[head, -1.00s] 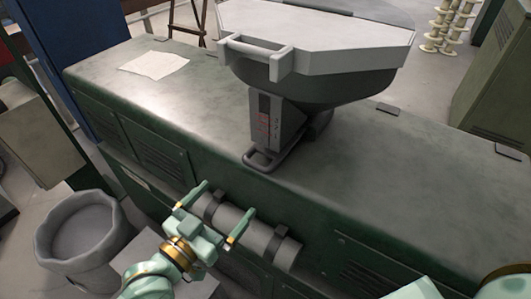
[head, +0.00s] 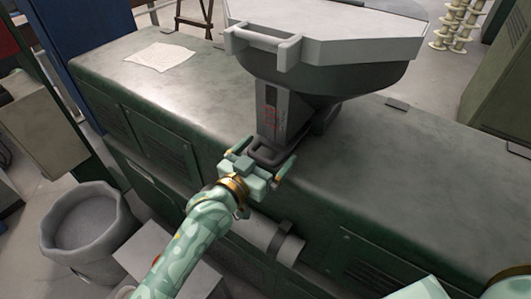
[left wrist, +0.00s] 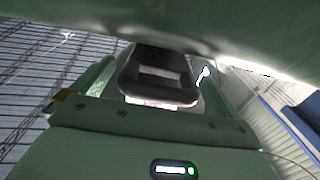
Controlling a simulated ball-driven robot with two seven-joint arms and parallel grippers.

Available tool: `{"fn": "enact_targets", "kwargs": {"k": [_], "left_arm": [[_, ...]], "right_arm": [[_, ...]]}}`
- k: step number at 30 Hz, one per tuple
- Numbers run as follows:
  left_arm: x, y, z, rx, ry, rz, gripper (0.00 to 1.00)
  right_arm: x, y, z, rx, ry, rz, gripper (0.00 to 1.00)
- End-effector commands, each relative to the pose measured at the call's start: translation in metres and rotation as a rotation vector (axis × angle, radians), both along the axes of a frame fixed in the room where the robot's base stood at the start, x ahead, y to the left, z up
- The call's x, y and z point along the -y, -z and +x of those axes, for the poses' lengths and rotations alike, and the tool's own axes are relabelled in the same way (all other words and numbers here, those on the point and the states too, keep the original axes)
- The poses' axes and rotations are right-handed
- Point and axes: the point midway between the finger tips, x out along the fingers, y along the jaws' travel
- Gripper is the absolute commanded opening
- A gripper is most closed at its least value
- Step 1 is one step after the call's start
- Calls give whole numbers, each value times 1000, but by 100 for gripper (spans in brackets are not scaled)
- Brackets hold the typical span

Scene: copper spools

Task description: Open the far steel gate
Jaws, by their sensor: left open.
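A grey hopper (head: 325,70) with a pale lid stands on the green bench. The steel gate at the foot of its neck shows a dark loop handle (head: 268,152) towards the bench's front edge. My left gripper (head: 262,160) is at this handle, its open fingers spread to either side of it. In the left wrist view the dark loop handle (left wrist: 158,75) sits between the two fingers, with no clear contact on either side. The gate plate behind the handle is hidden. No second gate shows. My right gripper is not in view.
The green bench (head: 400,170) has a bare top right of the hopper and a paper sheet (head: 160,57) at left. A grey cylinder (head: 262,237) is mounted on its front, below my gripper. A grey bin (head: 85,225) stands at lower left.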

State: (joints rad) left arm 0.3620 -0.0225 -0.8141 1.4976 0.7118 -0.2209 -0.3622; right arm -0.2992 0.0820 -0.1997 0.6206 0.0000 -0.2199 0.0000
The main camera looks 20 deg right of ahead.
Motion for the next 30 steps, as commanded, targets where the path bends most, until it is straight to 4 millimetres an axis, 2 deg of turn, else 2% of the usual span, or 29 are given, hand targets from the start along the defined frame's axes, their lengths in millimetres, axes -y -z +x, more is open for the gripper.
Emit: {"fn": "enact_targets", "kwargs": {"k": [1,7,11,18,28,29,30], "left_arm": [[0,0,0,0,0,0,94],[0,0,0,0,0,0,38],[-6,-1,-3,1,-2,2,37],[-36,-2,-27,1,-1,4,37],[-39,1,-30,0,0,1,37],[-39,1,-30,0,0,1,86],[-39,1,-30,1,0,1,97]], "right_arm": [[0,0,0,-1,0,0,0],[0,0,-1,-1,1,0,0],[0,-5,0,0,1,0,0],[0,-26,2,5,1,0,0],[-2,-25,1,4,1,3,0],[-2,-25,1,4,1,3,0],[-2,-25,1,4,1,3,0]]}}
